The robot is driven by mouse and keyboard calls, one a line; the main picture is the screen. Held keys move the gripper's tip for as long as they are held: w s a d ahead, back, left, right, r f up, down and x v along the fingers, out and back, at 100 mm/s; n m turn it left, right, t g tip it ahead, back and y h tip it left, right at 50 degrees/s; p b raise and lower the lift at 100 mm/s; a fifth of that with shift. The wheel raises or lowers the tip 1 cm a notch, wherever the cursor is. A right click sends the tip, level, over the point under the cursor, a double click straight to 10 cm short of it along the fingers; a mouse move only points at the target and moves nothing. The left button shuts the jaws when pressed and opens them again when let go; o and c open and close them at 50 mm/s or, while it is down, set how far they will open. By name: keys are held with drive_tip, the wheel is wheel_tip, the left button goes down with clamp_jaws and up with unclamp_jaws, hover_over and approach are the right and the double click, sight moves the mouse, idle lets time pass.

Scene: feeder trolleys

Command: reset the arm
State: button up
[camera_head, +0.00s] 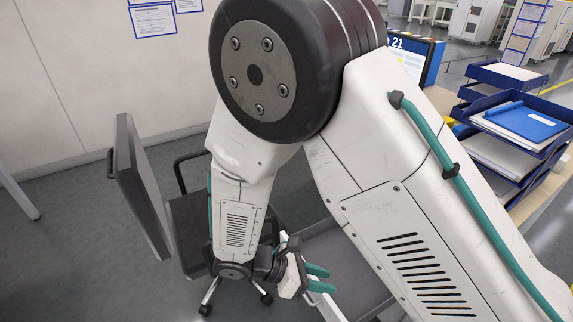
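My white arm (385,215) fills the middle and right of the head view, folded over at a large dark joint. Its far link hangs down toward the lower middle. My gripper (322,279) is at the end of that link and points right, with two teal fingers that look spread apart. I see nothing between the fingers. It is in front of or above a grey trolley surface (338,262); I cannot tell how far apart they are.
A dark office chair (143,190) stands left of the gripper, close to my far link. A desk at the right bears stacked blue paper trays (515,125). A pale wall (80,70) with posted sheets runs behind. Grey floor (60,260) is clear at the lower left.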

drive_tip(key=s+d+r+m+y, duration=0.3)
drive_tip(key=d+r+m, duration=0.3)
drive_tip(key=r, duration=0.3)
drive_tip(key=s+d+r+m+t+y, duration=0.1)
drive_tip(key=s+d+r+m+y, duration=0.2)
drive_tip(key=d+r+m+y, duration=0.2)
drive_tip(key=s+d+r+m+y, duration=0.4)
drive_tip(key=d+r+m, duration=0.4)
drive_tip(key=r, duration=0.7)
drive_tip(key=shift+r+m, duration=0.15)
drive_tip(key=shift+m, duration=1.05)
